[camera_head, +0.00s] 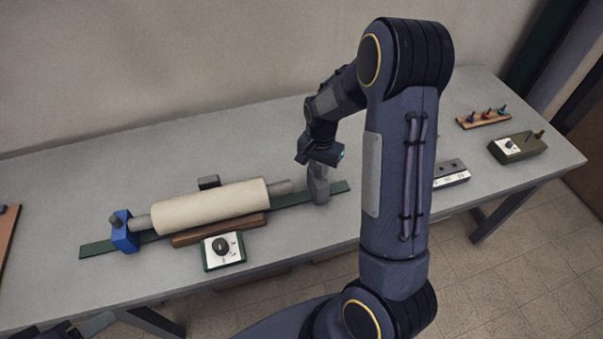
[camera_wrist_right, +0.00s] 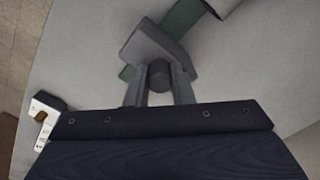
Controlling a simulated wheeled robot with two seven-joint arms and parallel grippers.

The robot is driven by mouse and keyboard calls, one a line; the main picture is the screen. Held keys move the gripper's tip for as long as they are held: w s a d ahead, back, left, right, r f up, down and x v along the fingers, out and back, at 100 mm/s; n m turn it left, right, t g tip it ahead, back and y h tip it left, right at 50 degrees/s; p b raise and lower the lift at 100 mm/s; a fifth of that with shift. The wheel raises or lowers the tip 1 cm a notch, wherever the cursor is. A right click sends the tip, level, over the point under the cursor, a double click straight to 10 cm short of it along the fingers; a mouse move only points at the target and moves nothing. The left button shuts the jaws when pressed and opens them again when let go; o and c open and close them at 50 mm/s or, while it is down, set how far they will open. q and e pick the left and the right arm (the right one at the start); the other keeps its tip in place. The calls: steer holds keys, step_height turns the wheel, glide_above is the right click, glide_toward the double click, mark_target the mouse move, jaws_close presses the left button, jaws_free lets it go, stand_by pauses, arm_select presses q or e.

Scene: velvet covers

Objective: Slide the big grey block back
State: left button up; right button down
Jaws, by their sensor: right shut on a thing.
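The big grey block (camera_head: 319,191) stands on the green rail (camera_head: 340,187) near its right end. It also shows in the wrist view (camera_wrist_right: 155,45), with a dark round knob (camera_wrist_right: 159,76) on its near side. My right gripper (camera_head: 318,171) is over the block, its two fingers (camera_wrist_right: 160,88) shut on the knob. A cream roll (camera_head: 210,207) on a grey shaft lies left of the block; a small gap seems to separate the shaft's right end from it. A blue block (camera_head: 124,233) is at the shaft's left end. Part of my left gripper (camera_head: 82,328) shows at the bottom left edge; its jaws are unclear.
A dial box (camera_head: 222,250) and a brown wooden bar (camera_head: 215,231) sit in front of the roll. A small dark block (camera_head: 208,182) is behind it. The back of the table is mostly clear.

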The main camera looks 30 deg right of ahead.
steer(key=s+d, duration=0.1)
steer(key=d, duration=0.5)
steer(key=shift+s+d+b, duration=0.25)
steer(key=shift+d+b, duration=0.1)
steer(key=shift+r, duration=0.1)
steer(key=c, duration=1.3)
jaws_free()
steer(key=shift+d, duration=0.1)
steer(key=shift+o, duration=0.2)
step_height(320, 180, up, 8)
